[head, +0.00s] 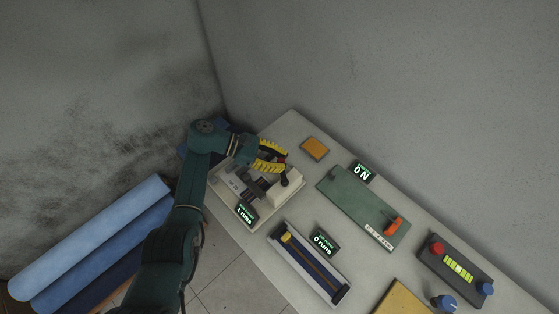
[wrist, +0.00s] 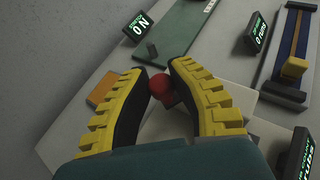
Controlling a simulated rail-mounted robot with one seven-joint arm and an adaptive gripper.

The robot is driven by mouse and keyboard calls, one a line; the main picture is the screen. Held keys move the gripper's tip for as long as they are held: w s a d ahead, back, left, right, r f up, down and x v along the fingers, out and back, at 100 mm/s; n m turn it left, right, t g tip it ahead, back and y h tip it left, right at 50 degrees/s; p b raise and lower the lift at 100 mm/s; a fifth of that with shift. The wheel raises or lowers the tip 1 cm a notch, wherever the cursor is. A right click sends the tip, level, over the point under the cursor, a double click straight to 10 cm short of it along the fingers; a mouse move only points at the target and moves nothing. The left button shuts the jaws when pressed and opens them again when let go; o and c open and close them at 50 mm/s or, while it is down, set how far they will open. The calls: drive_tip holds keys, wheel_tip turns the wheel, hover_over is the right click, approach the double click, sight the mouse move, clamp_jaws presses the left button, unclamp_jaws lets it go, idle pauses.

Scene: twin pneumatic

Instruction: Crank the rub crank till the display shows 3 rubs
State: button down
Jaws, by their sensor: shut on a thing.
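The rub crank's red round knob (wrist: 159,80) sits between my fingertips in the wrist view. My gripper (wrist: 163,76) is shut on it, with the yellow ribbed fingers on either side. In the head view my gripper (head: 284,161) reaches in from the left over the rub unit. That unit has a pale base plate (head: 240,207) and a whitish block (head: 287,193) with a dark upright post. The rub display (head: 246,213) at its front reads "1 rubs"; it also shows in part at the right edge of the wrist view (wrist: 297,158). My fingers partly hide the crank in the head view.
A second display (head: 324,242) reads "0 runs" beside a blue slider track (head: 311,266). A green panel (head: 352,203) with an orange handle and an "ON" display (head: 362,172) lies to the right. An orange pad (head: 314,149) lies behind. A button box (head: 455,268) stands farther right.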

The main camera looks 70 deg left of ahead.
drive_tip(key=shift+f, duration=0.2)
drive_tip(key=c, duration=0.9)
unclamp_jaws()
drive_tip(key=shift+r, duration=0.1)
drive_tip(key=v, duration=1.2)
